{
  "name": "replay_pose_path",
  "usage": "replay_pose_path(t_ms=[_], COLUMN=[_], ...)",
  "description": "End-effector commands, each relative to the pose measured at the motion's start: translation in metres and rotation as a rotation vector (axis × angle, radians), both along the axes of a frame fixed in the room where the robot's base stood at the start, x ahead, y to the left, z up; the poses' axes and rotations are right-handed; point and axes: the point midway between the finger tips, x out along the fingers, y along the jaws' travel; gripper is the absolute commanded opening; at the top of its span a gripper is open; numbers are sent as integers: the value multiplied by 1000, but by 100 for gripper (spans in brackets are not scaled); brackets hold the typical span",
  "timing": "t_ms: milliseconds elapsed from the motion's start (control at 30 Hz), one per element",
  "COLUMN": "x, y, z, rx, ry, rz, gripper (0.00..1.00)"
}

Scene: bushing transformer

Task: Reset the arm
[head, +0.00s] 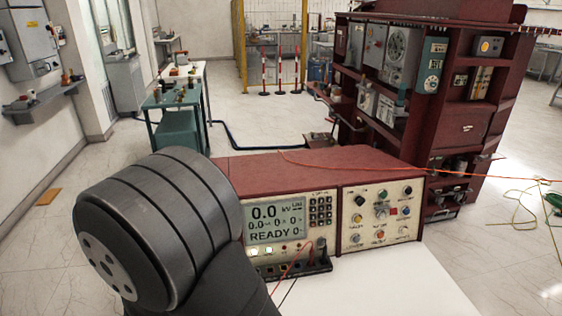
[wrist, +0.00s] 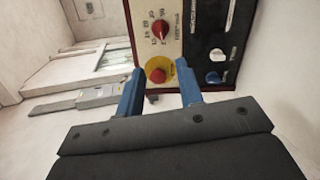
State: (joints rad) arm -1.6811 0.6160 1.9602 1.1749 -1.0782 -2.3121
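My gripper (wrist: 160,92) shows in the wrist view with its two blue fingers apart and nothing between them. Beyond the fingertips is a panel with a red round button on a yellow base (wrist: 159,70), a red knob (wrist: 160,29), a white knob (wrist: 217,55) and a blue knob (wrist: 212,78). I cannot tell whether the fingers touch the panel. In the head view a thick dark grey section of my arm (head: 155,230) fills the lower left, and my gripper is not visible there.
A red-topped test unit (head: 300,170) with a lit display reading READY stands on a white table (head: 400,285). An orange cable (head: 340,168) runs to the right. A large dark red cabinet (head: 470,130) stands behind it. A green table (head: 178,130) is at the left back.

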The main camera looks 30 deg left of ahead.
Motion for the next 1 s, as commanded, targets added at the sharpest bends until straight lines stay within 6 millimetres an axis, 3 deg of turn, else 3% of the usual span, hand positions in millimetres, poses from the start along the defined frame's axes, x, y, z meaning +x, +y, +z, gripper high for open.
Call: replay_pose_path(t_ms=[600,800,1000], x=[92,110,116], y=[75,91,97], z=[-27,-32,-34], rx=[0,0,0], ry=[0,1,0], rz=[-3,-2,-1], gripper=[34,34,34])
